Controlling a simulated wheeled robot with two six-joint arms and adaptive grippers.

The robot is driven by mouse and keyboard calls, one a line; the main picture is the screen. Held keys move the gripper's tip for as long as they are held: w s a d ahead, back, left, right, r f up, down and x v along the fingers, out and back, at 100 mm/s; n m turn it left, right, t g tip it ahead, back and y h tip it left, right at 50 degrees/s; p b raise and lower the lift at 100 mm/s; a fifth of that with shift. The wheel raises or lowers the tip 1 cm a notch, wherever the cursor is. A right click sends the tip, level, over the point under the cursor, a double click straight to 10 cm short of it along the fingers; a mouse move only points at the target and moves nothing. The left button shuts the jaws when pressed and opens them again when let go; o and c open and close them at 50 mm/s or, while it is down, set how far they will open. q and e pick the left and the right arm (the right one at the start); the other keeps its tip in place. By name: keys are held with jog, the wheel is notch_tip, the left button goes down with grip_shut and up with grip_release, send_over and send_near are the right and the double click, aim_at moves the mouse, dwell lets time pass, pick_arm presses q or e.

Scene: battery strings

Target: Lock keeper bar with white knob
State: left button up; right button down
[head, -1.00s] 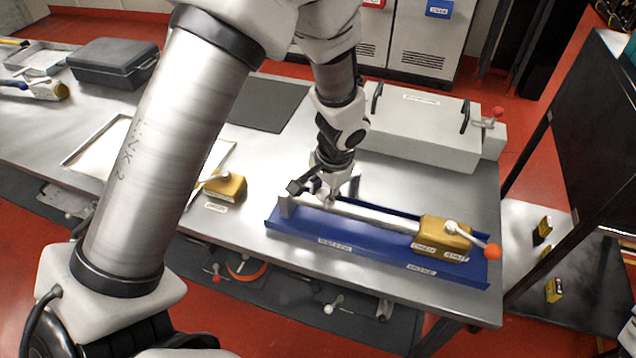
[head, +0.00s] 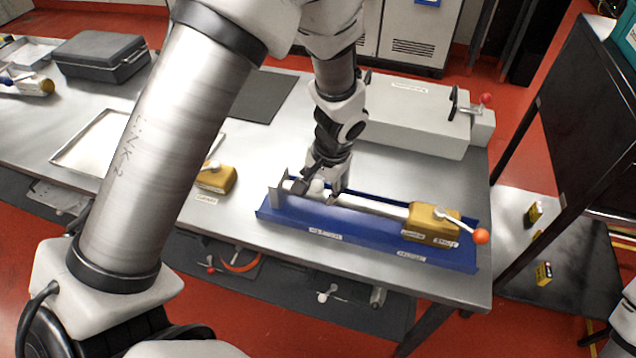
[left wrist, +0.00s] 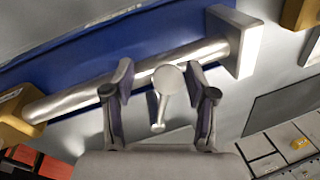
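A silver keeper bar (head: 375,206) lies along a blue tray (head: 340,225), between an upright end plate (head: 276,195) and a gold block (head: 433,223). A white knob (left wrist: 168,79) on a short lever is at the bar, toward the end-plate side; it also shows in the head view (head: 317,186). My left gripper (head: 320,192) is at the bar from above. In the left wrist view its fingers (left wrist: 160,82) are apart, one on each side of the knob, with gaps visible. A lever with an orange knob (head: 481,236) is on the gold block. My right gripper is out of view.
Another gold block with a lever (head: 216,178) sits left of the tray. A grey box with a red-knobbed lever (head: 415,115) stands behind it. A flat tray (head: 90,145) and dark case (head: 102,58) are on the left. A dark shelf frame stands at right.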

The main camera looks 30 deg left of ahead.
pick_arm(q)
jog(key=shift+w+d+r, duration=0.1)
jog(key=shift+d, duration=0.1)
jog(key=shift+a+r, duration=0.15)
jog(key=shift+r, duration=0.4)
notch_tip(320, 180, up, 11)
jog(key=d, duration=0.2)
jog(key=shift+d+f, duration=0.2)
jog(key=shift+d, duration=0.1)
